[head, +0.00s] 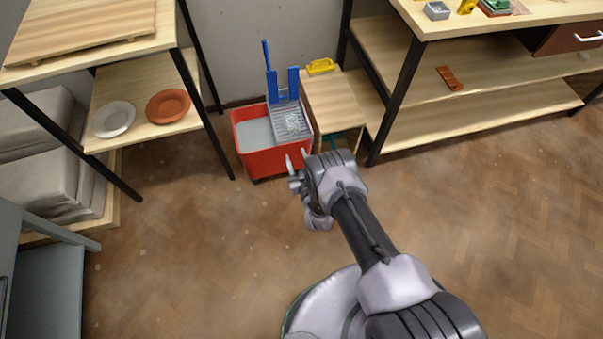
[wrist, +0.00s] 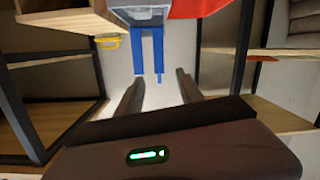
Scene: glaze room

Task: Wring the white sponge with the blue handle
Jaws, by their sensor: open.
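A red bucket (head: 244,164) holding greyish water stands on the floor. A grey ribbed wringer (head: 280,142) sits over its right side, with two blue uprights (head: 294,83) behind. A blue lever or handle (head: 267,58) rises at the back left of the wringer. A pale whitish patch (head: 292,123) lies in the wringer; I cannot tell whether it is the white sponge. My gripper (head: 297,159) is open and empty at the bucket's near right side in the head view. In the wrist view, the blue uprights (wrist: 148,50) show beyond my open gripper (wrist: 159,76).
A small wooden stand (head: 331,97) with a yellow-handled item (head: 321,67) stands right of the bucket. A shelf at left holds a white plate (head: 115,119) and a terracotta plate (head: 168,106). A workbench (head: 480,24) stands at right. The floor in front is clear.

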